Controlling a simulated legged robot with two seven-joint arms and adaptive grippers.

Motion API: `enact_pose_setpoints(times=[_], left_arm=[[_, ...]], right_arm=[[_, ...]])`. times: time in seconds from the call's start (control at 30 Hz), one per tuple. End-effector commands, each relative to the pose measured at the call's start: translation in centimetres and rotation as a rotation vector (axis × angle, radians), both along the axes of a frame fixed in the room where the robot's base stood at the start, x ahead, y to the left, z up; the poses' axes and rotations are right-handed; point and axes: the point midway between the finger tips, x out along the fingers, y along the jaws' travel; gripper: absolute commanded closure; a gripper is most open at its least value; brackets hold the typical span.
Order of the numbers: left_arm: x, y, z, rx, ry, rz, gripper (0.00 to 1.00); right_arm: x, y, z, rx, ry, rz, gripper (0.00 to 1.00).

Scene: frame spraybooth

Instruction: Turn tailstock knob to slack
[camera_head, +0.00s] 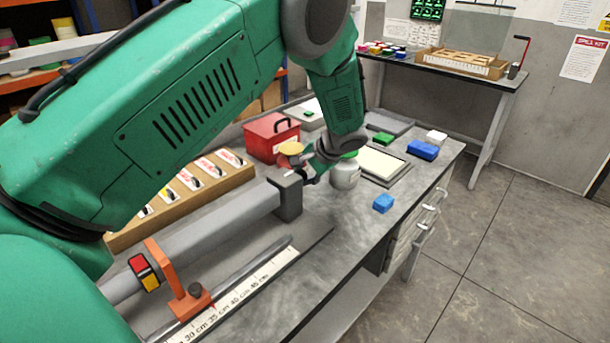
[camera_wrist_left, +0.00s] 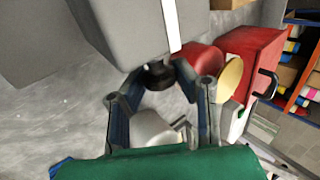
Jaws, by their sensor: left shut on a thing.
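The tailstock (camera_head: 287,198) is a grey block at the far end of the long grey bed on the bench. It also fills the upper middle of the left wrist view (camera_wrist_left: 135,25), with a white stripe on it. The tailstock knob (camera_wrist_left: 158,74) is small and black, on the side of the block facing the gripper. My left gripper (camera_head: 309,173) is at the tailstock's far side. In the left wrist view its two fingers close around the knob from both sides. In the head view the knob is hidden by the gripper. My right gripper is in neither view.
A red box (camera_head: 268,137) and a yellow-topped thing (camera_head: 291,148) stand close behind the gripper. An orange stop (camera_head: 185,300) sits by the ruler. A blue block (camera_head: 383,203) lies near the bench edge.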

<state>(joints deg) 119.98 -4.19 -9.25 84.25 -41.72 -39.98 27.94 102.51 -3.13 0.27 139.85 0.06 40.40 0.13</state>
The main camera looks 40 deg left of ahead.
Motion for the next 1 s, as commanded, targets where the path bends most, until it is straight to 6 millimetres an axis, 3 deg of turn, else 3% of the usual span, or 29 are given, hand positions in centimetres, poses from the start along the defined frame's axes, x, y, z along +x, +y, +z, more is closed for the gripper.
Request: enact_pose_setpoints(times=[0.07,0.1,0.17,0.57,1.0], left_arm=[[-0.3,0.0,-0.3,-0.001,0.009,0.004,1.0],[-0.3,0.0,-0.3,-0.001,0.009,0.004,0.69],[-0.3,0.0,-0.3,-0.001,0.008,0.003,0.53],[0.0,-0.4,0.4,-0.001,0.002,-0.001,0.53],[-0.4,-5.3,7.3,-0.001,0.001,0.001,0.53]], right_arm=[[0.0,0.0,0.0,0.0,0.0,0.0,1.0],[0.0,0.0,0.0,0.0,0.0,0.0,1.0],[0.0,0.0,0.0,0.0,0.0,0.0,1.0],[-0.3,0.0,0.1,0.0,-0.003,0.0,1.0],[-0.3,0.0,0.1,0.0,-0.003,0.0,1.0]])
